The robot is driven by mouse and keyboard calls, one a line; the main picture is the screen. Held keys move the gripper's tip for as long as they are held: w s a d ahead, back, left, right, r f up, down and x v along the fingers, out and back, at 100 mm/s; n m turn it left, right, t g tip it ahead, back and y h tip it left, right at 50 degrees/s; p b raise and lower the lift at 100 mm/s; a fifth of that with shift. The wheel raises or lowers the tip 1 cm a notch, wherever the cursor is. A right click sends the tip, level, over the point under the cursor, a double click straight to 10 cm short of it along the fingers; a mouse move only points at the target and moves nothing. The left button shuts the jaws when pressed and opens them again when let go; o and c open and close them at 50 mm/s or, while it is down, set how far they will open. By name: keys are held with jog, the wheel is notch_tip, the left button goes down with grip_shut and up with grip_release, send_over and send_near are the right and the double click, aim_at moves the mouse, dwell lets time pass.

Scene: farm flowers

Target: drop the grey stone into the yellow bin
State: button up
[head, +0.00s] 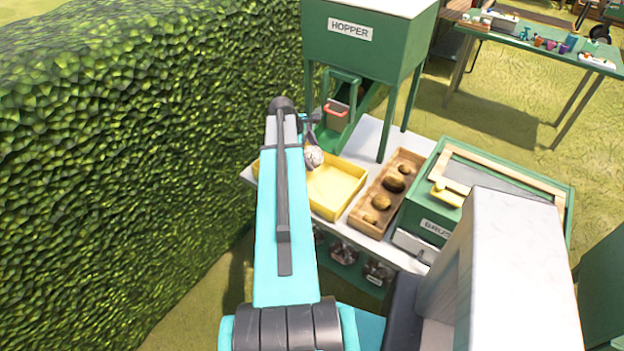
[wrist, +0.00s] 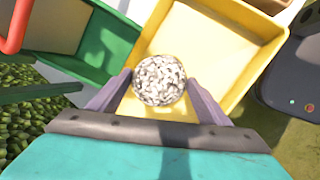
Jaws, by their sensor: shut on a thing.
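The grey stone (wrist: 160,80) is round and speckled grey-white. My gripper (wrist: 160,91) is shut on it, with one finger on each side. In the wrist view the stone shows in front of the yellow bin (wrist: 238,42), whose open inside lies below it. In the head view the stone (head: 314,157) shows at my gripper (head: 312,145), over the back left part of the shallow yellow bin (head: 338,187). My arm hides the bin's left side. How high the stone is above the bin floor is hard to tell.
A wooden tray (head: 365,212) with several brown lumps stands right of the bin, and a green box (head: 432,215) beyond it. The green hopper (head: 370,55) stands behind on legs, with a red-handled container (head: 336,115) below. A hedge (head: 130,150) fills the left.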

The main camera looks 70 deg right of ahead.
jog(key=shift+f+b, duration=0.9)
jog(key=shift+f, duration=0.75)
jog(key=o, duration=1.9)
jog(key=shift+f, duration=0.1)
jog(key=shift+a, duration=0.1)
jog(key=b+v, duration=0.3)
jog(key=v, duration=1)
jog(key=shift+w+r, duration=0.15)
jog(key=shift+r, duration=0.25)
